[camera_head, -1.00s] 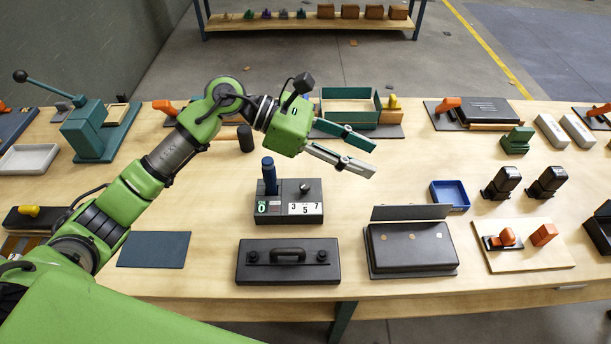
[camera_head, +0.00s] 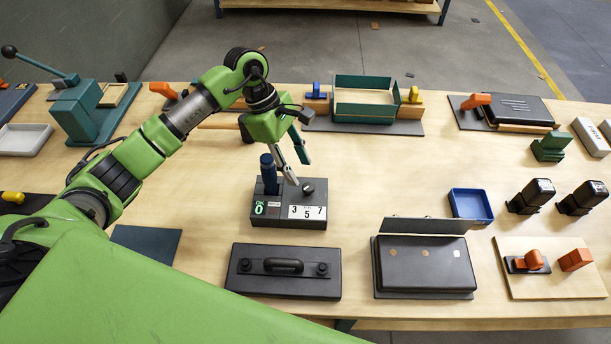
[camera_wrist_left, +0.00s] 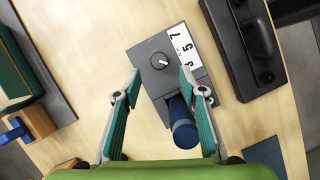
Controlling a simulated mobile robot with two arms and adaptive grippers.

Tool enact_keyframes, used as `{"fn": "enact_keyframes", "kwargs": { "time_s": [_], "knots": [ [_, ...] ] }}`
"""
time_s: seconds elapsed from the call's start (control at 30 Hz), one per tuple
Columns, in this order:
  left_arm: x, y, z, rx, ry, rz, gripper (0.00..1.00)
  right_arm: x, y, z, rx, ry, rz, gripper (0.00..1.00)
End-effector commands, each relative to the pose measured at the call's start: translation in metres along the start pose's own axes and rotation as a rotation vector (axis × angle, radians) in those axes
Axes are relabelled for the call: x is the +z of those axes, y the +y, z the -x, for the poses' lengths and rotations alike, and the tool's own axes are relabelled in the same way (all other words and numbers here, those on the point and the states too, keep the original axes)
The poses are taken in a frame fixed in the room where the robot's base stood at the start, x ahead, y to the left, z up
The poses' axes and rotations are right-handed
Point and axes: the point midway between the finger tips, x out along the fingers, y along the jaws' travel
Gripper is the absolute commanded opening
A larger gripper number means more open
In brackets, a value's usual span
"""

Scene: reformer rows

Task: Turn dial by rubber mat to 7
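The dial (camera_head: 308,186) is a dark round knob on top of a dark box (camera_head: 262,222) with a plate reading 3, 5, 7, a green "OK 0" mark and an upright blue handle (camera_head: 268,176). The dial also shows in the left wrist view (camera_wrist_left: 159,60), with a small white mark; I cannot tell which number it points at. The rubber mat (camera_head: 150,243) is a flat dark blue sheet to the left, partly hidden by my arm. My left gripper (camera_head: 299,170) is open just above the box. In the left wrist view its fingers (camera_wrist_left: 160,80) stand on either side of the dial, apparently empty.
A black case with a handle (camera_head: 283,284) lies in front of the box. A shallow dark lidded box (camera_head: 425,280) and a blue tray (camera_head: 471,219) are to the right. A green-walled bin (camera_head: 364,115) stands behind. Bare tabletop lies right of the dial box.

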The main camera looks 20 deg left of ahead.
Motion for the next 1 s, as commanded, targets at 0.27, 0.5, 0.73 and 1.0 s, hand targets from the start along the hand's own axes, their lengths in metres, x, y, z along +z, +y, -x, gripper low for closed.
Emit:
{"fn": "enact_keyframes", "kwargs": {
  "time_s": [0.27,0.5,0.73,1.0],
  "knots": [
    [0.001,0.000,-0.045,-0.001,-0.002,0.002,0.38,-0.024,0.001,0.016,0.001,0.031,0.000,0.40],
    [0.000,0.000,-0.059,0.001,0.000,0.001,0.38,-0.026,0.001,0.018,0.001,0.034,0.000,0.40],
    [0.000,0.000,-0.059,0.001,0.000,0.001,0.35,-0.021,0.001,0.018,0.000,0.027,0.000,0.40],
    [0.000,0.000,-0.059,0.000,-0.001,0.001,0.00,-0.017,0.000,0.018,0.000,0.022,0.000,0.40]
  ]
}}
